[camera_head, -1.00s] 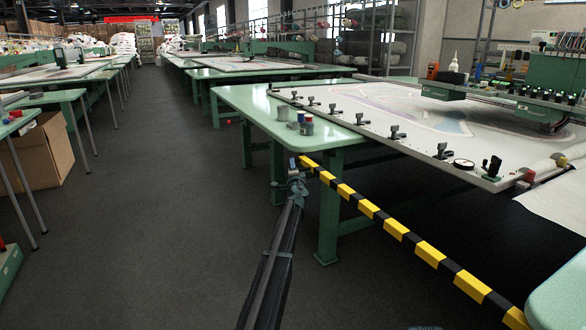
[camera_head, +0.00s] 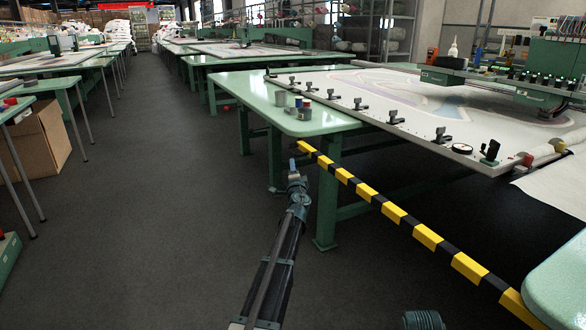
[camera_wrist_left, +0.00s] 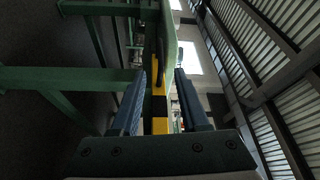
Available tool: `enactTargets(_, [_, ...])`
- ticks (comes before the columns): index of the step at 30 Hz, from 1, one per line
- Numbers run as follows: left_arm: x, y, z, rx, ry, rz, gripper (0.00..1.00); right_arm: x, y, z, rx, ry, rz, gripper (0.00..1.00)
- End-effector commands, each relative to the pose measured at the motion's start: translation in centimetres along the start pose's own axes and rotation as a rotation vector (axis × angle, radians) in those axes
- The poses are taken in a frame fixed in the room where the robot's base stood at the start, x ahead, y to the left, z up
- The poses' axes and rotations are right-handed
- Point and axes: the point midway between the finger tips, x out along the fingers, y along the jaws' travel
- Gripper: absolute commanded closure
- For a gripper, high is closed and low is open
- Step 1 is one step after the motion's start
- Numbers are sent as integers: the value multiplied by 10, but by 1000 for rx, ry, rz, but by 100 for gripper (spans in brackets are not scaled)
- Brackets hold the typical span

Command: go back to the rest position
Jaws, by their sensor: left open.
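My left gripper (camera_head: 293,166) is at the end of my dark arm, which rises from the bottom of the head view. It is in front of the green table's near corner, close to the upper end of a yellow-and-black striped bar (camera_head: 393,213). In the left wrist view its two blue fingers (camera_wrist_left: 160,95) are spread apart with nothing gripped. The striped bar (camera_wrist_left: 159,105) shows in the gap between them, apparently beyond the fingers. I cannot tell how far away it is.
The green table (camera_head: 250,92) carries a white clamped tufting panel (camera_head: 400,98) and small cans (camera_head: 304,112) near its corner. The striped bar runs down to a rounded green table (camera_head: 560,285) at lower right. Open dark floor (camera_head: 150,220) lies left of my arm.

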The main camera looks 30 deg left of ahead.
Motion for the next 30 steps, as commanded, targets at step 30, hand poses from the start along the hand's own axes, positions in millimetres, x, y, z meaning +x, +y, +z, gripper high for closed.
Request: enactTargets(30, [-374,161,-52,-493,-622,750,55,-4,1,0,1,0,1,50])
